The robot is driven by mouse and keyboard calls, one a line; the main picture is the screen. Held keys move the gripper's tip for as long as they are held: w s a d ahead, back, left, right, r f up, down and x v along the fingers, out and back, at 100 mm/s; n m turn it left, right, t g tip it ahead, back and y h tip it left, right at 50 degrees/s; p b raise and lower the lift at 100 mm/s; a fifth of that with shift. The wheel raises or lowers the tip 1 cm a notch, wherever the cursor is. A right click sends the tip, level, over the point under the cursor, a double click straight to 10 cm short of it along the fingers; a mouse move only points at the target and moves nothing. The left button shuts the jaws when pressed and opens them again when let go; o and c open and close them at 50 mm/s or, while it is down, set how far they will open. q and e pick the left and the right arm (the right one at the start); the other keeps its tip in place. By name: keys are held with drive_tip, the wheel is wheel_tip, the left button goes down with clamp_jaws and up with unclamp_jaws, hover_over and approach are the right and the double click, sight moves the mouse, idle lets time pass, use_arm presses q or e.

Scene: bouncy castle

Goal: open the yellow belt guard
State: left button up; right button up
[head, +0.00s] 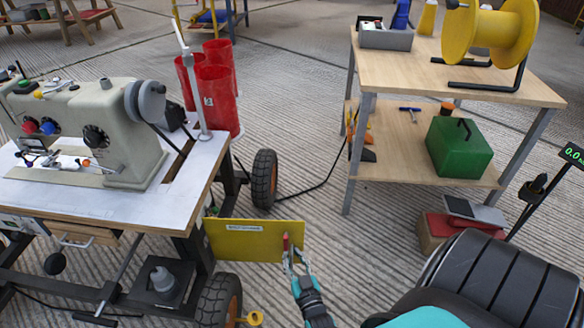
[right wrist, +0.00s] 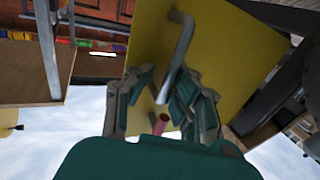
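The yellow belt guard (head: 240,241) is a flat upright panel at the lower right of the sewing machine's stand, sticking out to the right. It fills the middle of the right wrist view (right wrist: 215,50). A grey bent handle (right wrist: 178,55) stands out from its face, with a red part (right wrist: 160,123) near its lower end. My right gripper (head: 291,258) is at the guard's right part. Its fingers (right wrist: 163,88) lie either side of the handle, with gaps showing, so it looks open around it. My left gripper is out of view.
The sewing machine (head: 95,125) stands on a wheeled table. Red tubes (head: 218,88) stand behind it. A wooden shelf table (head: 455,78) with a yellow spool and a green box is at the right. Ribbed floor between them is clear except for a black cable.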

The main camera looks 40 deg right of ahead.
drive_tip(key=shift+o, duration=1)
drive_tip(key=shift+a, duration=0.1)
